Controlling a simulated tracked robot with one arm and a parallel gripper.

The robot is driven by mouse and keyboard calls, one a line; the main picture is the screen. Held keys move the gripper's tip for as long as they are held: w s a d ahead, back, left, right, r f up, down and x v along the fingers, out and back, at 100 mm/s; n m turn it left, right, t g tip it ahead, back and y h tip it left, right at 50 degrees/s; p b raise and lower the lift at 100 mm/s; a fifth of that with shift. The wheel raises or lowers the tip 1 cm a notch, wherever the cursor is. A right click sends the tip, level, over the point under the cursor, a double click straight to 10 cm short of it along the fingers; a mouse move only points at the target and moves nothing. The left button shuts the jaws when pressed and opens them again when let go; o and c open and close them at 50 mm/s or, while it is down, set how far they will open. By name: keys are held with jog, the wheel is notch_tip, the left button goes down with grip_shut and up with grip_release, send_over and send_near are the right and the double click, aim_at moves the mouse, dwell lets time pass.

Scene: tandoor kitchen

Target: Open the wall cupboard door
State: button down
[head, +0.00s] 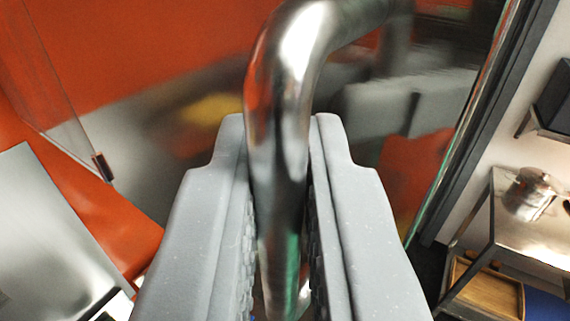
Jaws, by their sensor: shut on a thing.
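My gripper (280,130) reaches up the middle of the head view, its two grey padded fingers on either side of a shiny metal bar handle (284,80). The fingers are shut on the handle. The handle bends at its top toward a glossy, reflective door panel (200,100), which fills most of the view behind it. The panel mirrors orange and grey shapes, so it is hard to tell whether the door stands ajar. The handle's lower part is partly hidden between the fingers.
A dark-framed edge (485,120) runs along the right. Beyond it stands a metal shelf table (500,220) with a steel pot (530,193) on top and a wooden tray (485,290) below. A grey metal surface (45,235) lies at the left against an orange wall.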

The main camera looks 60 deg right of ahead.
jog(key=shift+w+a+f, duration=0.15)
jog(key=shift+a, duration=0.05)
dwell(0.3)
jog(key=c, duration=1.6)
grip_release()
jog(key=shift+c, duration=0.2)
jog(key=shift+a, duration=0.15)
